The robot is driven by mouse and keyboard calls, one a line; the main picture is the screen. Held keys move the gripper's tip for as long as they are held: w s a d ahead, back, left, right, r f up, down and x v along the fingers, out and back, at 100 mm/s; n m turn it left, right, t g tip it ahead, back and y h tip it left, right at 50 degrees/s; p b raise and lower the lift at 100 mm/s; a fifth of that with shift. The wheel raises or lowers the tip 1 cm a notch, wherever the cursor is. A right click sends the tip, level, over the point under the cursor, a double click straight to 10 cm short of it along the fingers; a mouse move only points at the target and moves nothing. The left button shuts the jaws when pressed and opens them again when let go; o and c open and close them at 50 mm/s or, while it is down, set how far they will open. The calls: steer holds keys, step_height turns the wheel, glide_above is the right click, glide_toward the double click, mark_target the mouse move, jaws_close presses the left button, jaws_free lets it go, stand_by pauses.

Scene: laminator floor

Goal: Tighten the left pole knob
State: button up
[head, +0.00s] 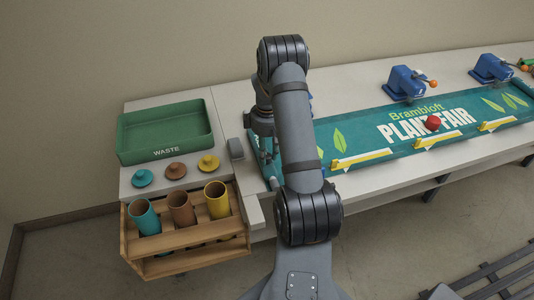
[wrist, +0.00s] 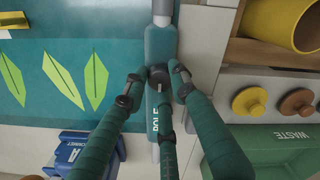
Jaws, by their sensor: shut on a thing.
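The left pole (wrist: 162,45) is a teal sleeve lettered "POLE" with a grey rod at its end, lying along the banner's end in the wrist view. A small dark knob (wrist: 158,73) sits on it. My gripper (wrist: 156,84) has its fingers closed around the knob, from both sides and from below in the picture. In the head view my gripper (head: 268,160) is low over the left end of the teal banner (head: 350,128), which reads "Brambloft PLANT FAIR". My arm hides most of the pole and the knob there.
A green waste tray (head: 124,135), three round caps (head: 176,169) and a wooden rack (head: 196,244) with three tubes (head: 183,210) are at left. Blue clamps (head: 405,82) line the back of the table. Yellow-edged pieces (head: 438,141) and a red ball-like object (head: 433,123) lie on the banner.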

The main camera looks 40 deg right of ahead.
jaws_close()
steer(key=shift+m, duration=0.3)
steer(key=m+b, duration=0.2)
steer(key=shift+f+m+b, duration=0.2)
steer(key=shift+m+b, duration=0.1)
steer(key=shift+b, duration=0.1)
steer(key=m+b, duration=0.3)
steer(key=m, duration=0.2)
steer(key=m+b, duration=0.3)
steer(key=m, duration=0.2)
steer(key=shift+m, duration=0.4)
steer(key=shift+r+m+b, duration=0.15)
steer(key=shift+m+b, duration=0.9)
steer(key=shift+m, duration=0.85)
steer(key=o, duration=1)
jaws_free()
